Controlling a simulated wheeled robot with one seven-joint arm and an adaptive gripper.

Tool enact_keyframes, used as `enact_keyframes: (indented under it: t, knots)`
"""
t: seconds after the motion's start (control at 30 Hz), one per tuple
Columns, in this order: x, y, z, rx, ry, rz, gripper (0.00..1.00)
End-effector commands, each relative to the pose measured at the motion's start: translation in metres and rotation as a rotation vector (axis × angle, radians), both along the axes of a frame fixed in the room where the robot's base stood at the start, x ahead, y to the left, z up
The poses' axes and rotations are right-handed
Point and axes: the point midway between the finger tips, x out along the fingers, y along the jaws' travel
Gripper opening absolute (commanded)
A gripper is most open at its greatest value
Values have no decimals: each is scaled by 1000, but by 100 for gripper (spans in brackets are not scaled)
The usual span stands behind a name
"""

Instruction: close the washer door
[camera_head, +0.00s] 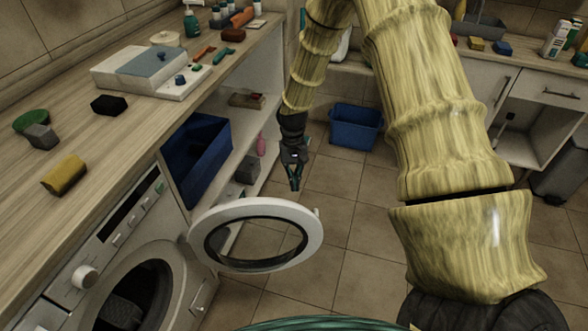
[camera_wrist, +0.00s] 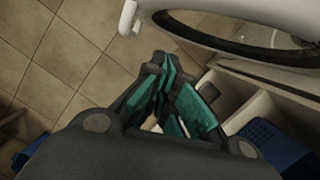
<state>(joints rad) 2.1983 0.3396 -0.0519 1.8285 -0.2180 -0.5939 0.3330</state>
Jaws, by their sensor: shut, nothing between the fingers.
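The washer (camera_head: 62,312) stands at the lower left under the counter. Its round white door (camera_head: 312,232), with a dark-rimmed window, is swung wide open to the right of the drum opening (camera_head: 140,295). Dark cloth shows inside the drum. My gripper (camera_head: 295,184) hangs above and behind the door in the head view, shut and empty. In the wrist view, my gripper (camera_wrist: 172,95) has its teal finger pads close together, and the door (camera_wrist: 230,28) crosses the top right. The gripper appears apart from the door.
A dark blue bin (camera_head: 197,160) sits in the shelf unit beside the washer. A blue basket (camera_head: 356,127) stands on the floor behind. The counter (camera_head: 120,150) holds a sponge and several small items. The tiled floor (camera_head: 345,215) right of the door is clear.

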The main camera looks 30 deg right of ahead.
Motion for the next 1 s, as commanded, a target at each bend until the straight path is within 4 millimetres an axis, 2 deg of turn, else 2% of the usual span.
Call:
enact_keyframes:
  t: [0.1,0.3,0.43,1.0]
  knots:
    - [-5,2,-18,1,2,-1,0]
    - [-29,12,-16,1,0,-1,0]
    - [-37,16,-17,0,0,-2,0]
    - [-42,21,-17,0,-1,-4,0]
